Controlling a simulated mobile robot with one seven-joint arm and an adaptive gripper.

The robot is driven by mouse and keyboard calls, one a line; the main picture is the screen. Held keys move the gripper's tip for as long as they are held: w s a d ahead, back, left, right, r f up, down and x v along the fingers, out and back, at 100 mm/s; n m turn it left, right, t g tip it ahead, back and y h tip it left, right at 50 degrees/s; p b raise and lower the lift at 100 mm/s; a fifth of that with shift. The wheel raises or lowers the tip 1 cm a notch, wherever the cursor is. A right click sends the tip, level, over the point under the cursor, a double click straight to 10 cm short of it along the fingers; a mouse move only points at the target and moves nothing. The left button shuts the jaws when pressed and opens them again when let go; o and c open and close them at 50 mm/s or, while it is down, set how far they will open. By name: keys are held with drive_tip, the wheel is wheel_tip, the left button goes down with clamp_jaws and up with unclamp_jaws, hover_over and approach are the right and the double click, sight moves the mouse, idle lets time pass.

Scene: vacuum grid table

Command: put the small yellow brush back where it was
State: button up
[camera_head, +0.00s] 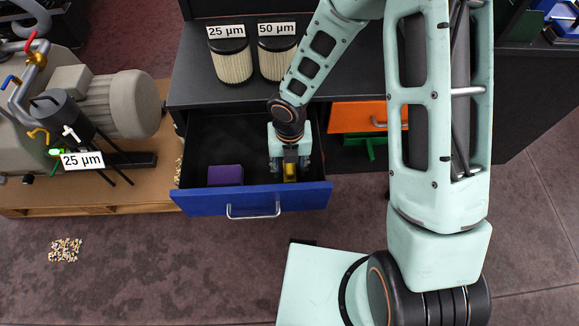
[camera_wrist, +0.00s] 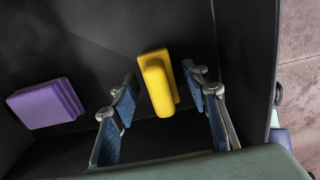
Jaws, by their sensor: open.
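The small yellow brush (camera_wrist: 158,82) lies on the dark floor of an open blue-fronted drawer (camera_head: 254,199). It also shows in the head view (camera_head: 290,172), partly hidden by my gripper (camera_head: 290,165). In the wrist view my gripper (camera_wrist: 163,90) is open, with one finger on each side of the brush. Gaps show between the fingers and the brush. A purple block-like thing (camera_wrist: 46,103) lies to the left in the same drawer; it also shows in the head view (camera_head: 225,175).
Two filters, labelled 25 µm (camera_head: 230,60) and 50 µm (camera_head: 277,58), stand on the black worktop (camera_head: 195,80) above the drawer. An orange drawer (camera_head: 355,118) is to the right. A pump machine (camera_head: 110,105) stands left; scattered pellets (camera_head: 65,249) lie on the floor.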

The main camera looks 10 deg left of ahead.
wheel_tip(320, 180, up, 12)
drive_tip(key=p, duration=0.4)
idle(0.4)
